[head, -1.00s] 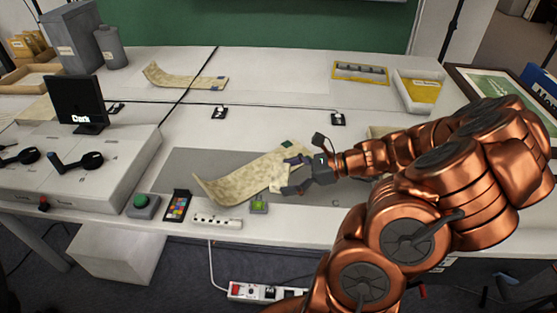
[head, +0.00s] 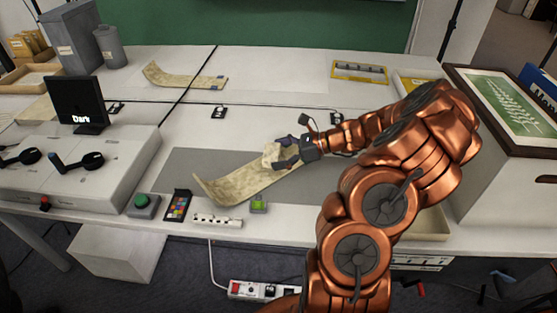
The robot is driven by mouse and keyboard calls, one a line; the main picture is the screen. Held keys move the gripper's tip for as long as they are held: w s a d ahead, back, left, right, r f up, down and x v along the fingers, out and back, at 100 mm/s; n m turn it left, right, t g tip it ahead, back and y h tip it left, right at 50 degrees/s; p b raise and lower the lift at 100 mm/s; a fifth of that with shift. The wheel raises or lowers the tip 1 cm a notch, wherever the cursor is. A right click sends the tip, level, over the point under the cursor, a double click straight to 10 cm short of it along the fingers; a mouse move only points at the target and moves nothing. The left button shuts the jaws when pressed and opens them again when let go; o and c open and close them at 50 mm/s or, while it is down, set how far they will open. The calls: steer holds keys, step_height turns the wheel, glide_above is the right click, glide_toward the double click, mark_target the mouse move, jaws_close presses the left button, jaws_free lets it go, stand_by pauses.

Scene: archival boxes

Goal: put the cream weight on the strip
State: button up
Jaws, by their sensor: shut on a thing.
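A long cream strip (head: 235,186) with a mottled surface lies on the grey mat (head: 335,185); its near left end curls up. My gripper (head: 274,155) is at the strip's far right end, with its dark fingers shut on a pale cream piece (head: 269,151), which looks like the cream weight. The piece and the strip are close in colour, so I cannot tell whether it touches the strip or is held just above it. The fingers hide part of the piece and the strip's far end.
A colour card (head: 178,204) and green button (head: 143,206) are left. Another strip (head: 182,79) lies behind. The mat's right side is clear.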

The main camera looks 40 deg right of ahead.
steer(key=shift+f, duration=1.3)
steer(key=o, duration=1.2)
steer(key=shift+f, duration=0.1)
